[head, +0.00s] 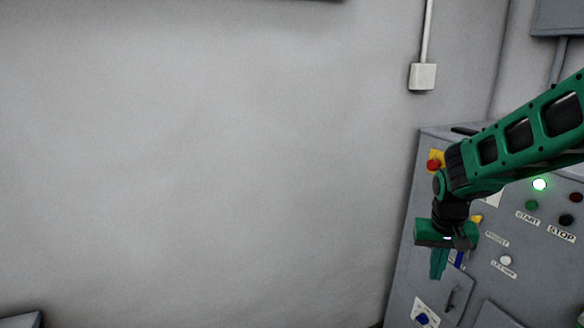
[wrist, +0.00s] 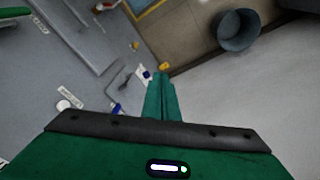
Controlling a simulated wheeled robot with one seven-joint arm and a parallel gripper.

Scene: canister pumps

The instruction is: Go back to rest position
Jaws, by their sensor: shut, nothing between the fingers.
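My gripper (head: 438,264) hangs at the end of my green arm at the right of the head view, in front of the grey control panel (head: 400,290). In the wrist view the gripper's green fingers (wrist: 162,97) are together, with nothing between them. They point down along the panel front and appear apart from it. The gripper and arm hide part of the panel's upper left.
A white wall box (head: 422,76) is above. The wrist view shows a grey bin (wrist: 238,30) on the floor. Space before the wall is clear.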

